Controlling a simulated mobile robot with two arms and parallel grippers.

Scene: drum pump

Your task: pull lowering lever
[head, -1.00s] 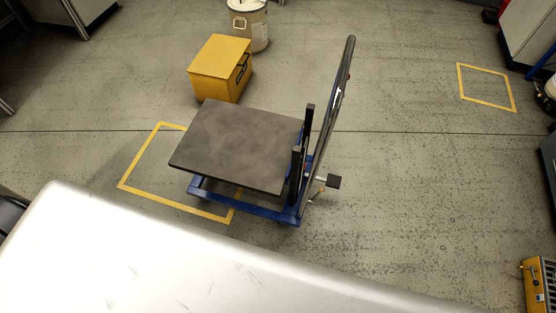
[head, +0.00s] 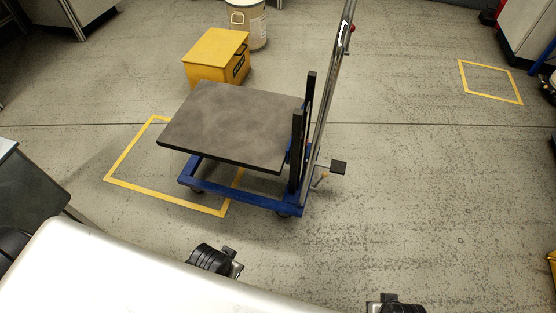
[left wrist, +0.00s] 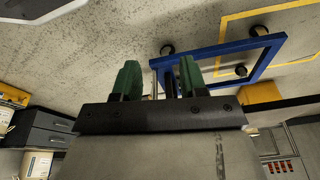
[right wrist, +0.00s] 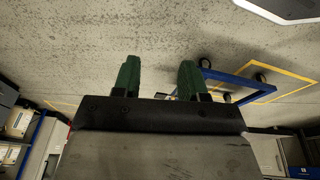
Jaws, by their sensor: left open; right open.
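A lift cart stands on the floor in the head view, with a grey platform (head: 232,124), a blue base frame (head: 250,198) and a tall metal handle (head: 328,100) at its right. A small red part (head: 352,28) shows high on the handle; I cannot tell whether it is the lowering lever. A black pedal (head: 338,167) sticks out low at the right. My left gripper (left wrist: 158,74) is open and empty, with the blue frame (left wrist: 223,47) beyond its fingers. My right gripper (right wrist: 158,74) is open and empty, with the frame (right wrist: 225,80) beyond at the right. Both are apart from the cart.
A yellow box (head: 214,58) and a white bucket (head: 247,20) stand behind the cart. Yellow floor markings lie by the cart (head: 125,158) and at the far right (head: 490,82). Floor right of the cart is clear. A dark table (head: 30,195) stands at the left edge.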

